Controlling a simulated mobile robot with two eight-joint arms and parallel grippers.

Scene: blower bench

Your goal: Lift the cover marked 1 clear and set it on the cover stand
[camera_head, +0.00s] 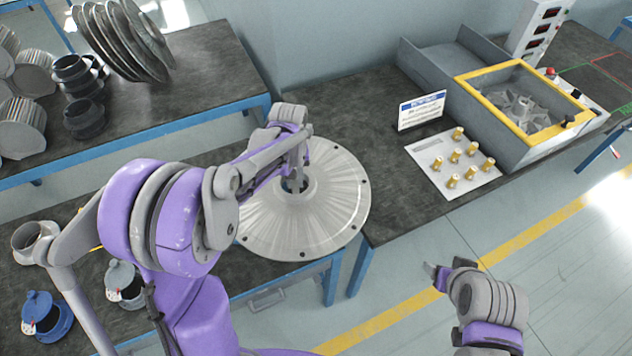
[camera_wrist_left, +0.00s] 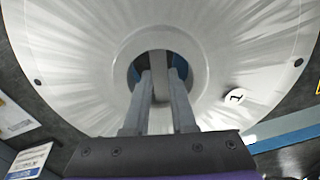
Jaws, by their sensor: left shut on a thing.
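The cover marked 1 (camera_head: 335,205) is a large, round, pale metal disc with a raised collar, a central hole and small dark holes near its rim. In the left wrist view the cover (camera_wrist_left: 80,60) fills most of the picture, with its label "1" (camera_wrist_left: 236,96) right of the hole. My left gripper (camera_head: 297,184) comes from above, its fingers (camera_wrist_left: 160,75) at the central hole, shut on the cover. Blue shows inside the hole; I cannot tell what it is, or whether the cover is raised. My right gripper (camera_head: 436,274) is apart, over the floor; its jaw opening is unclear.
A white plate with several brass pegs (camera_head: 452,165) and a small sign (camera_head: 422,110) stand on the right bench, beside a yellow-framed box (camera_head: 520,100). Finned discs (camera_head: 120,40) stand on the back-left bench. Blue (camera_head: 47,316) and grey (camera_head: 124,284) pots stand front left.

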